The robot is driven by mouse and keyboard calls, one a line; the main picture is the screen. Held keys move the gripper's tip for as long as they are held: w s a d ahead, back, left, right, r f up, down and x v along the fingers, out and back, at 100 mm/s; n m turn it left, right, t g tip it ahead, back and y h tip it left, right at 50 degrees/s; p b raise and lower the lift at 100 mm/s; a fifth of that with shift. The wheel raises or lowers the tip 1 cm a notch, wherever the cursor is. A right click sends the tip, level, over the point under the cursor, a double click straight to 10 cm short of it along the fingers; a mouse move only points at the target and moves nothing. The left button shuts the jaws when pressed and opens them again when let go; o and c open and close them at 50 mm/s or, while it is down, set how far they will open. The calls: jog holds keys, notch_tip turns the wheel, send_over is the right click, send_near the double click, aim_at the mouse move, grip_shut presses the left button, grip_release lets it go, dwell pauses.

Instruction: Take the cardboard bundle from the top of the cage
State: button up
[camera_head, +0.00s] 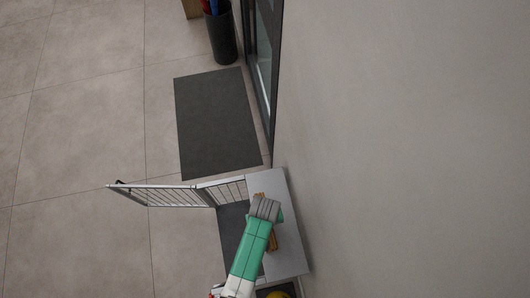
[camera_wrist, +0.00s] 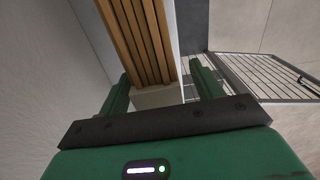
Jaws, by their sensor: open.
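The cardboard bundle (camera_wrist: 140,40), a stack of brown layers seen edge-on, lies on the grey top of the cage (camera_head: 292,245). In the head view only brown edges of the bundle (camera_head: 274,241) show beside my arm, which covers the rest. My gripper (camera_wrist: 160,88) is open, with one green finger on each side of the bundle's near end in the wrist view. A pale block-like surface shows between the fingers at that end. I cannot tell whether the fingers touch the bundle.
The cage's barred door (camera_head: 155,195) stands open to the left. A wall (camera_head: 410,130) rises close on the right. A dark mat (camera_head: 216,120) lies on the tiled floor before a glass door (camera_head: 264,50). A dark bin (camera_head: 221,38) stands farther back. The floor at left is clear.

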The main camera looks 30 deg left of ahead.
jog(key=shift+w+f, duration=0.1)
jog(key=shift+f, duration=0.2)
jog(key=c, duration=1.2)
jog(key=shift+c, duration=0.2)
jog(key=shift+r, duration=0.1)
jog(key=r, duration=0.2)
jog(key=r+p, duration=0.1)
jog(key=shift+s+r, duration=0.2)
jog(key=shift+r, duration=0.15)
jog(key=s+a, duration=0.3)
jog(key=s, duration=0.4)
jog(key=s+a+r+p, duration=0.1)
jog(key=s+a, duration=0.2)
jog(key=s, duration=0.4)
jog(key=shift+a+p, duration=0.3)
jog(key=shift+a, duration=0.05)
